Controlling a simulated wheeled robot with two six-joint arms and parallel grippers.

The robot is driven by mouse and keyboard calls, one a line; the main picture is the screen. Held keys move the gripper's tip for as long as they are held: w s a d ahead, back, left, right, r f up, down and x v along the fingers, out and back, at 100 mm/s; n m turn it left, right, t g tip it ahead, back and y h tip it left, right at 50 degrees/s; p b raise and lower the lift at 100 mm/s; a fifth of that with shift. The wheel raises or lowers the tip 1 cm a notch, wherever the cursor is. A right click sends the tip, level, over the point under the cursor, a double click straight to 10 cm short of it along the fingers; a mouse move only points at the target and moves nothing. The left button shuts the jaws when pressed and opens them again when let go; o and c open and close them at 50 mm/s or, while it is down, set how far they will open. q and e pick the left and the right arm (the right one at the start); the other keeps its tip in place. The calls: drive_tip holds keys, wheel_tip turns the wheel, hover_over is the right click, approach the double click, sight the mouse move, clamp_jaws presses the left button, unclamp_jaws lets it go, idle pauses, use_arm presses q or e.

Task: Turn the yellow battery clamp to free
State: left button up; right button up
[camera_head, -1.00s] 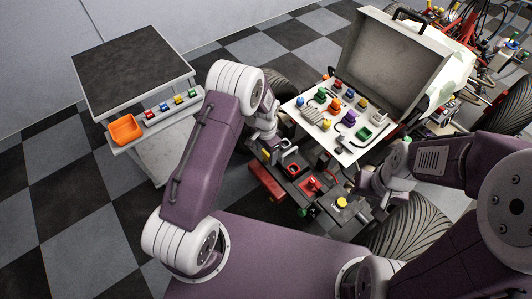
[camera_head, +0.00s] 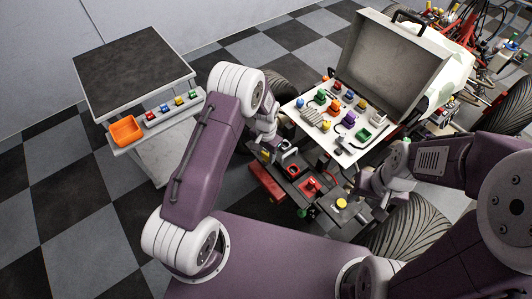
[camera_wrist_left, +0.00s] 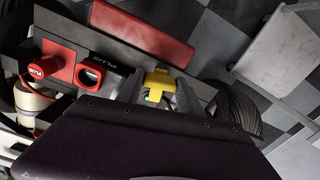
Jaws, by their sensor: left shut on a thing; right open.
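The yellow battery clamp (camera_wrist_left: 157,84) shows in the left wrist view as a small T-shaped piece between the fingers of my left gripper (camera_wrist_left: 160,92). The fingers are shut on it, and its lower part is partly hidden by my wrist. In the head view my left gripper (camera_head: 264,146) reaches down to the far left end of the dark battery tray (camera_head: 293,183), and the clamp is hard to make out there. My right gripper (camera_head: 366,184) is open, near the tray's right end, with its fingers largely hidden by the arm.
A red cap (camera_wrist_left: 37,71) and a red holed block (camera_wrist_left: 90,76) sit beside the clamp. A round yellow knob (camera_head: 341,203) is at the tray's right. An open case panel (camera_head: 333,126) with several coloured parts stands behind. A cart (camera_head: 158,161) with an orange bin (camera_head: 126,130) stands left.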

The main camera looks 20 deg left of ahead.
use_arm(q)
drive_tip(key=n, duration=0.3)
drive_tip(key=shift+r+n+p, duration=0.1)
drive_tip(key=shift+n+p, duration=0.3)
drive_tip(key=n, duration=0.3)
drive_tip(key=shift+n+p, duration=0.3)
drive_tip(key=n, duration=0.4)
drive_tip(key=shift+p, duration=0.3)
drive_tip(key=shift+n, duration=1.9)
drive_tip(key=shift+w, duration=0.1)
drive_tip(key=o, duration=1.4)
